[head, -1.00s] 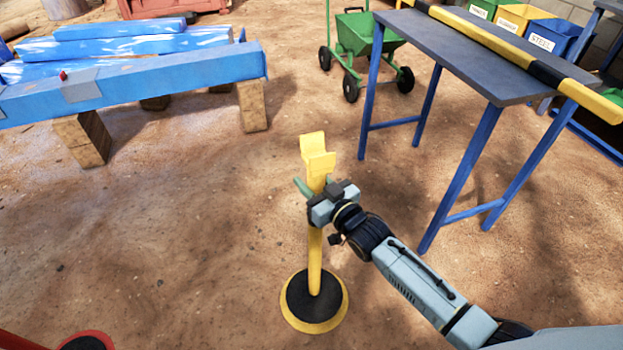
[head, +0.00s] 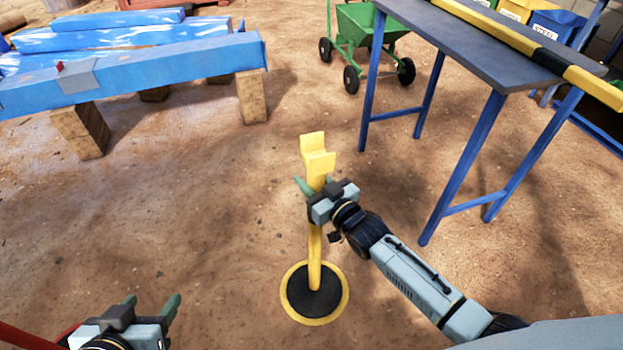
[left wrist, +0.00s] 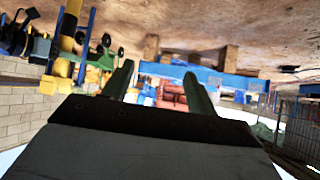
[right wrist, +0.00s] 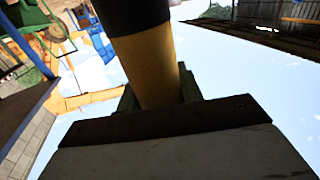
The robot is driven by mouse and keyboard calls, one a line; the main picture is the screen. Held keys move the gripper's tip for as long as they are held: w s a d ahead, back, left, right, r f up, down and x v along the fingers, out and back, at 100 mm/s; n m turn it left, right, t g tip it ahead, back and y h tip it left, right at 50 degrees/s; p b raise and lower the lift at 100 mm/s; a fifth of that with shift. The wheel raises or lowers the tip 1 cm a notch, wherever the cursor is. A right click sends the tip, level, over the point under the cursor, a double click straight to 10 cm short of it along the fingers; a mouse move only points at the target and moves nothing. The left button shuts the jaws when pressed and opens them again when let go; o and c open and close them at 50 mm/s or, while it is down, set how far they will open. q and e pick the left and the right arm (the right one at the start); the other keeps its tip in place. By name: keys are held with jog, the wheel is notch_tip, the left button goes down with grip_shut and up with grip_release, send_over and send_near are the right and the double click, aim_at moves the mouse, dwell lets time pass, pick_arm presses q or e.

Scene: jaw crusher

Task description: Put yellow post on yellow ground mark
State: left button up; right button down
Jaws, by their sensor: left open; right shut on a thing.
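The yellow post (head: 315,246) stands about upright in the middle of the head view, with a forked top. Its black round base (head: 312,296) sits inside a yellow ring, the yellow ground mark (head: 344,303); a slightly wider strip of ring shows on the near side. I cannot tell whether the base touches the ground. My right gripper (head: 316,187) is shut on the post below the fork. In the right wrist view the post (right wrist: 152,65) rises between the fingers. My left gripper (head: 151,300) is open and empty at the lower left, apart from the post.
A blue-legged table (head: 480,50) with a yellow-black bar stands at the right. A green wheelbarrow (head: 365,35) is behind. Blue beams (head: 130,72) rest on wooden blocks at the left. Something red (head: 28,338) is at the lower left corner. The ground around the post is clear.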

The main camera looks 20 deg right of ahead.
pick_arm(q)
jog(key=shift+w+d+r, duration=0.1)
jog(key=shift+w, duration=0.05)
pick_arm(e)
jog(key=shift+w+r, duration=0.15)
jog(key=shift+r, duration=0.05)
jog(key=c, duration=0.9)
grip_release()
jog(key=shift+f, duration=0.3)
